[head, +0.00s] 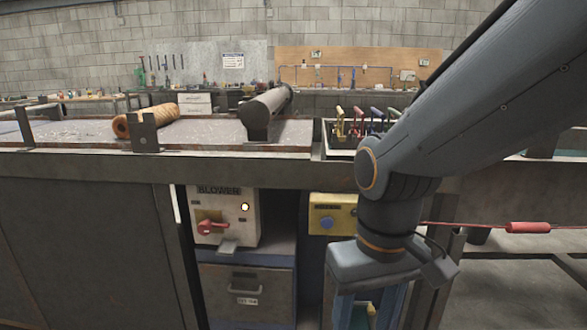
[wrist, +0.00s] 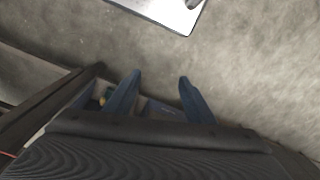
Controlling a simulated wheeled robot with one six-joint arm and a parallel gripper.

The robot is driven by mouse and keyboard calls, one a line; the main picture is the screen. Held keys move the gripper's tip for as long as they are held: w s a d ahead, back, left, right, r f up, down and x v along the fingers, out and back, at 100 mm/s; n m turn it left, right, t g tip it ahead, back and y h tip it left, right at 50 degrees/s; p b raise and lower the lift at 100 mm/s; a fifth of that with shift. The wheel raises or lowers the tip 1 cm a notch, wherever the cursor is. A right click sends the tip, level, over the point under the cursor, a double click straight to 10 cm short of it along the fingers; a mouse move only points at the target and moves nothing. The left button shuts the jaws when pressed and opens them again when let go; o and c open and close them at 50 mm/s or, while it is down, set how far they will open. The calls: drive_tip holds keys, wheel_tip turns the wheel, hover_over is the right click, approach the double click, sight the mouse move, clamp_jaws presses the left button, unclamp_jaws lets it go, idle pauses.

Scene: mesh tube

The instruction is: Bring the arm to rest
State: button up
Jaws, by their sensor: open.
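My arm (head: 470,110) reaches in from the upper right in the head view and bends down in front of the workbench's front edge. My gripper (head: 366,312) hangs below it, pointing down, at the bottom of the head view; its fingertips are cut off by the frame edge. In the wrist view, my gripper's (wrist: 160,79) two dark blue fingers stand well apart. It is open, and I see nothing held between them. Beyond the fingertips is bare grey floor (wrist: 240,60).
The workbench (head: 90,165) carries an orange mesh tube (head: 150,120), a dark grey cylinder (head: 265,110) and a rack of coloured-handled tools (head: 360,123). Below stand a blower box (head: 222,215) and a yellow box (head: 332,214). A red cord grip (head: 528,228) hangs right of my wrist.

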drive_tip(key=d+r+m+p, duration=0.3)
drive_tip(key=d+r+p, duration=0.6)
drive_tip(key=p, duration=0.8)
drive_tip(key=shift+s+r+h, duration=0.2)
drive_tip(key=shift+r+h, duration=0.1)
drive_tip(key=shift+r, duration=0.4)
